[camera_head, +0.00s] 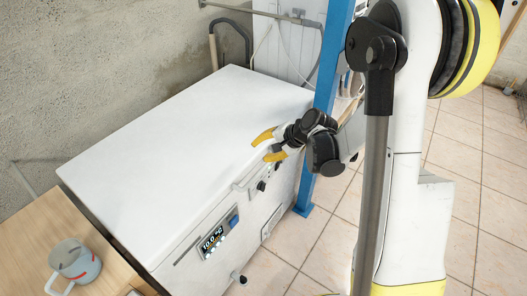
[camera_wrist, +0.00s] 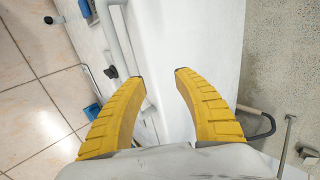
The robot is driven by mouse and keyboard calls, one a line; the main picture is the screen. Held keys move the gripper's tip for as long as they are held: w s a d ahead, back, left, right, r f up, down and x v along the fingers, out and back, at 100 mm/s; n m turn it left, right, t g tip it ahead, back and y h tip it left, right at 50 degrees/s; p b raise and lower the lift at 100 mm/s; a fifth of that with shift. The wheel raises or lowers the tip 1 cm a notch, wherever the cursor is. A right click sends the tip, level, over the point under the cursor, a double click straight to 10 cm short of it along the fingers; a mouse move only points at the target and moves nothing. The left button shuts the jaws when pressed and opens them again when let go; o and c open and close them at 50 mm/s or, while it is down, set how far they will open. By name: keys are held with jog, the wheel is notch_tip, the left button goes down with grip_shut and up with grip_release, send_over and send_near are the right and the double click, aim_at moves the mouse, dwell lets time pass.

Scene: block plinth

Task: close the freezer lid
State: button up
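The white freezer lid (camera_head: 185,130) lies flat over the chest freezer (camera_head: 205,275) in the head view, with no clear gap visible along its front edge. A handle (camera_head: 247,177) is at the front edge. My gripper (camera_head: 259,150) is at the front edge of the lid, near its right end, with its yellow fingers apart and nothing between them. In the wrist view my gripper (camera_wrist: 159,72) is open over the white lid (camera_wrist: 200,35). I cannot tell whether a finger touches the lid.
A blue post (camera_head: 332,60) rises close beside the freezer's right end. A concrete wall (camera_head: 90,70) is behind. Tiled floor (camera_head: 300,265) lies clear in front.

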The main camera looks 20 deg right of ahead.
jog(key=v, duration=1.2)
jog(key=shift+s+r, duration=0.1)
jog(key=shift+r, duration=0.05)
jog(key=s+a+r+n+h, duration=0.2)
jog(key=s+a+r+n, duration=0.1)
jog(key=s, duration=0.5)
jog(key=s+a+r+n+h, duration=0.2)
jog(key=s+a+r+n, duration=0.2)
jog(key=s+a+n, duration=0.2)
jog(key=s+n, duration=0.2)
jog(key=s, duration=0.1)
jog(key=shift+s+h, duration=0.25)
jog(key=shift+h, duration=0.15)
jog(key=shift+a, duration=0.1)
